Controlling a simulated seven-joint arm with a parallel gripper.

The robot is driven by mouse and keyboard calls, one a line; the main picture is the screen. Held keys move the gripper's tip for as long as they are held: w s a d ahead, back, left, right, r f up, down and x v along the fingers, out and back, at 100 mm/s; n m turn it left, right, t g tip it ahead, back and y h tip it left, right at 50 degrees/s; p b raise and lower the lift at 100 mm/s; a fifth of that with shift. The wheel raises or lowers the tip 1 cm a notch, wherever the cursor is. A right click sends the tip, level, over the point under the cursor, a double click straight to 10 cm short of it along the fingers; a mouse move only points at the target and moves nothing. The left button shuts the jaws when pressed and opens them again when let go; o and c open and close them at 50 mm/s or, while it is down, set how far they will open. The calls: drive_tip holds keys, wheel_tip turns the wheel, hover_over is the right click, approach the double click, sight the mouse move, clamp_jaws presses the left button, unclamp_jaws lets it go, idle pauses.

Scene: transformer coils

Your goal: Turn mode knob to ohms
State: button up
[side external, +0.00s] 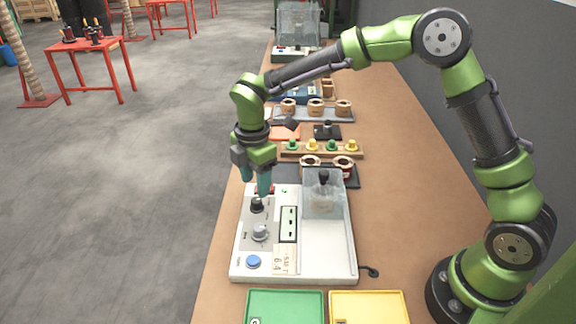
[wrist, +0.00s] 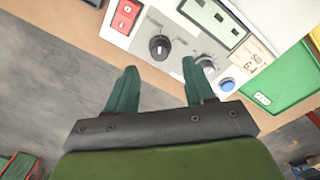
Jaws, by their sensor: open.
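The white tester (side external: 305,265) lies on the bench with a grey control panel on its left side. The panel has a black knob (side external: 257,204) with a white pointer mark, also in the wrist view (wrist: 159,47), and a grey knob (side external: 260,232), partly behind a finger in the wrist view (wrist: 204,62). The lettering is too small to tell which is the mode knob. My gripper (side external: 258,191) is open and empty above the panel's far end, close to the black knob. In the wrist view, the black knob shows just beyond the gap between my fingertips (wrist: 160,68).
A red switch (wrist: 125,15), a blue button (side external: 253,262) and a display (side external: 289,224) are on the tester. Green (side external: 285,308) and yellow (side external: 368,308) trays lie in front. Coils and a terminal rack (side external: 320,152) stand behind. The bench's left edge is close.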

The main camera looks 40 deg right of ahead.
sight(256, 200)
drive_tip(key=shift+w+f, duration=0.1)
drive_tip(key=shift+f, duration=2.7)
clamp_jaws()
drive_tip(key=shift+r+m, duration=0.1)
drive_tip(key=shift+m, duration=0.2)
drive_tip(key=m, duration=0.5)
drive_tip(key=shift+m, duration=0.3)
drive_tip(key=m, duration=0.5)
drive_tip(key=shift+m, duration=0.3)
